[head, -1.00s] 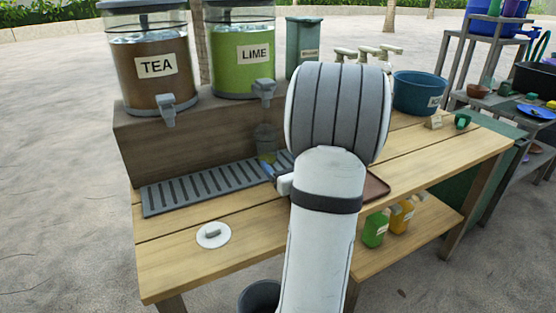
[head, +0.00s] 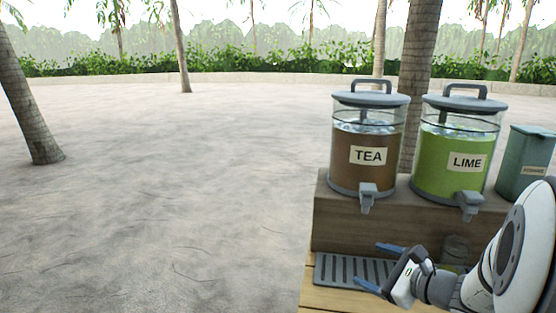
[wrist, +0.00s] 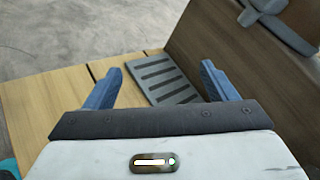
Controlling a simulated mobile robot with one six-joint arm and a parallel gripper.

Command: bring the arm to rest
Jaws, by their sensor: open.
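My gripper (head: 372,267) is open and empty, with its two blue fingers apart. In the head view it is at the lower right, in front of the wooden riser and over the left part of the drip tray (head: 328,268). In the wrist view my gripper (wrist: 160,86) shows its fingers spread above the table, with the drip tray (wrist: 165,78) beyond and between them. Much of my arm shows at the right edge of the head view.
The tea dispenser (head: 367,130) and lime dispenser (head: 458,140) stand on the wooden riser (head: 335,222). A clear jar (head: 454,250) is partly hidden behind my arm. A green bin (head: 527,160) is at the right. Open sandy ground (head: 170,190) and a palm trunk (head: 30,105) are left.

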